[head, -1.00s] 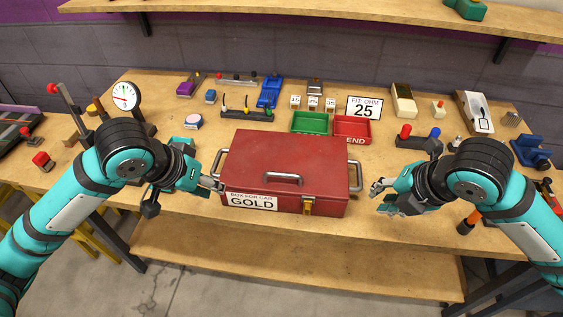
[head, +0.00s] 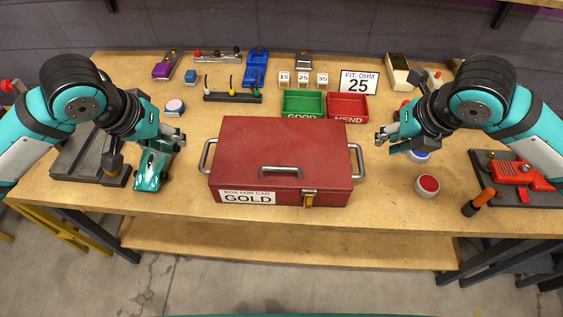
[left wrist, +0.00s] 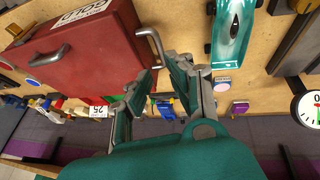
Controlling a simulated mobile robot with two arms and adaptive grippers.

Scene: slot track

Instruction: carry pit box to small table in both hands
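The pit box (head: 240,150) is a closed red case on the workbench, with a "BOX FOR CAR GOLD" label, a front latch and a metal handle on each side. My left gripper (head: 178,137) is off the left side handle (head: 205,157), a little apart from it and towards the back. In the left wrist view its fingers (left wrist: 165,66) are spread and empty, with the side handle (left wrist: 153,42) just beyond the tips. My right gripper (head: 383,138) is beside the right side handle (head: 359,160), apart from it, and looks open and empty. No small table can be made out.
A green toy car (head: 150,170) lies just left of the box, below my left gripper. Green (head: 302,117) and red (head: 347,118) trays stand behind the box. A red-topped round pot (head: 427,185) and an orange-handled tool (head: 480,202) are at right.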

